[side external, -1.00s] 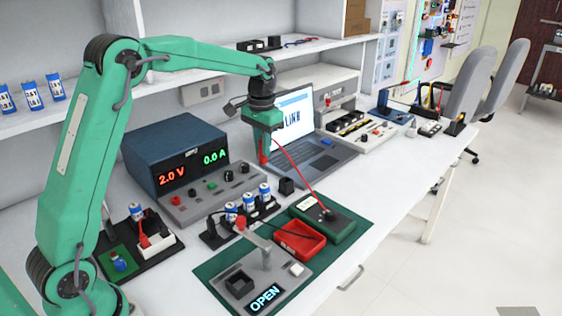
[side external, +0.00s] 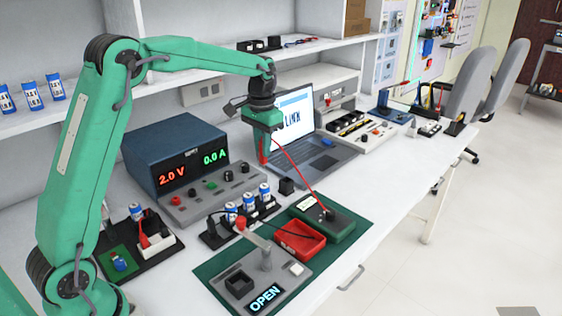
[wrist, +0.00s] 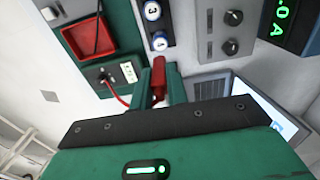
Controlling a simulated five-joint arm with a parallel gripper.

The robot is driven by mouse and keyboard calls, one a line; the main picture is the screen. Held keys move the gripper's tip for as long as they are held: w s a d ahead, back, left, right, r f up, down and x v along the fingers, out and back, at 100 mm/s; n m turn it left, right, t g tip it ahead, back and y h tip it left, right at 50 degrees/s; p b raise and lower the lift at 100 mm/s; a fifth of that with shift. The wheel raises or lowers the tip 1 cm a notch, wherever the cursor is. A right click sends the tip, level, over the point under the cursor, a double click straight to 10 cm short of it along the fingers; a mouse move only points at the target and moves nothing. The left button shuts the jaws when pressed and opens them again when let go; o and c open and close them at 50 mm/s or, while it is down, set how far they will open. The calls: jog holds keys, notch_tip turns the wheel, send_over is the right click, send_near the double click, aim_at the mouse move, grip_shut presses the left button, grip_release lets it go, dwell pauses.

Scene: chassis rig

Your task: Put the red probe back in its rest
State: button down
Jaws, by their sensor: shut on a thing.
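My gripper (side external: 268,157) hangs above the bench in front of the laptop, shut on the red probe (side external: 263,156). In the wrist view the red probe (wrist: 158,80) stands between the two green fingers of my gripper (wrist: 159,88). A red lead (side external: 300,172) runs from the probe down to the green meter box (side external: 340,228), which also shows in the wrist view (wrist: 128,72). A small black block (side external: 286,186) stands on the bench below and right of the gripper; I cannot tell whether it is the probe's rest. The probe's tip is partly hidden.
A red tray (side external: 318,243) lies beside the meter box. A rack of several blue-white cells (side external: 249,200) and the power supply (side external: 175,150) stand left of the gripper. The laptop (side external: 322,160) stands close behind. A fixture with an OPEN display (side external: 264,299) is at the front.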

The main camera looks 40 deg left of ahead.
jog(key=shift+w, duration=0.15)
jog(key=w+a+f, duration=0.1)
jog(key=w+f, duration=0.1)
jog(key=w, duration=0.7)
jog(key=shift+w+f, duration=0.2)
jog(key=shift+w, duration=0.15)
jog(key=shift+f, duration=0.15)
dwell(0.5)
jog(key=shift+f, duration=2.7)
jog(key=shift+f, duration=2.4)
jog(key=c, duration=1.3)
grip_release()
